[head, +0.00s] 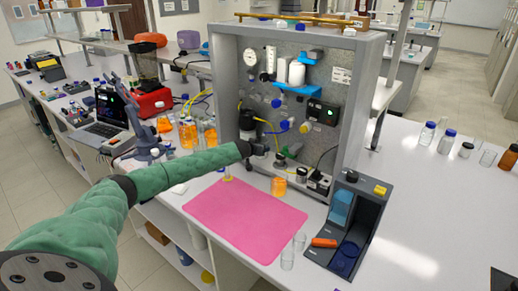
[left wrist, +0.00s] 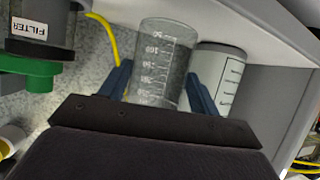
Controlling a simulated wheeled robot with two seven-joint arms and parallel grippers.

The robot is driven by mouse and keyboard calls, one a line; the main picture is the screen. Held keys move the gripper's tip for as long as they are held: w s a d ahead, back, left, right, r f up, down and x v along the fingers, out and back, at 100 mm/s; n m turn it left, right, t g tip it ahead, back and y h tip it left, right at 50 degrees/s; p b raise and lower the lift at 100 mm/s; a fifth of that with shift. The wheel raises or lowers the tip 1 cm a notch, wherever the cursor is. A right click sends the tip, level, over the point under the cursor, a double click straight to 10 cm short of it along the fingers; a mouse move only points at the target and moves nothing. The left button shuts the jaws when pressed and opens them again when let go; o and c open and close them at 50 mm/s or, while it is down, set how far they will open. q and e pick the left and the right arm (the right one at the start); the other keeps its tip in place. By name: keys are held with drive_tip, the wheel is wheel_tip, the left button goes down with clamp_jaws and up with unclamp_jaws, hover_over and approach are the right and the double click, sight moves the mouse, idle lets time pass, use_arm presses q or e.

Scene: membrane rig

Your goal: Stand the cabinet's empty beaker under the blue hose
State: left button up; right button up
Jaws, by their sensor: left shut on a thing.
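My left gripper (head: 262,150) is inside the front of the grey cabinet (head: 226,85), at the lower left of its back panel. In the left wrist view the gripper (left wrist: 160,82) is shut on a clear graduated beaker (left wrist: 162,60), one blue finger on each side. The beaker looks empty. In the head view the beaker is too small and covered to make out clearly. Blue fittings (head: 284,125) show on the cabinet's panel, but I cannot tell which part is the blue hose. My right gripper is not in view.
A black filter housing (left wrist: 38,42) with a green ring is left of the beaker. A white graduated container (left wrist: 228,68) is close behind the right finger. The pink mat (head: 250,220) is mostly clear.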

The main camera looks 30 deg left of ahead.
use_arm(q)
drive_tip(key=shift+f, duration=0.1)
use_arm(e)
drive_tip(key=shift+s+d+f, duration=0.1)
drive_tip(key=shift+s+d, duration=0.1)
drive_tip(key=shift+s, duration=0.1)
use_arm(q)
drive_tip(key=o, duration=1.2)
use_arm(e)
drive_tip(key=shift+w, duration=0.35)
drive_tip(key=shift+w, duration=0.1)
use_arm(q)
drive_tip(key=shift+s, duration=0.1)
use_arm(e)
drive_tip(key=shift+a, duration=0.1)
use_arm(q)
drive_tip(key=shift+s+b, duration=0.25)
drive_tip(key=shift+b, duration=0.1)
drive_tip(key=b+v, duration=0.3)
drive_tip(key=v, duration=0.4)
drive_tip(key=shift+r, duration=0.25)
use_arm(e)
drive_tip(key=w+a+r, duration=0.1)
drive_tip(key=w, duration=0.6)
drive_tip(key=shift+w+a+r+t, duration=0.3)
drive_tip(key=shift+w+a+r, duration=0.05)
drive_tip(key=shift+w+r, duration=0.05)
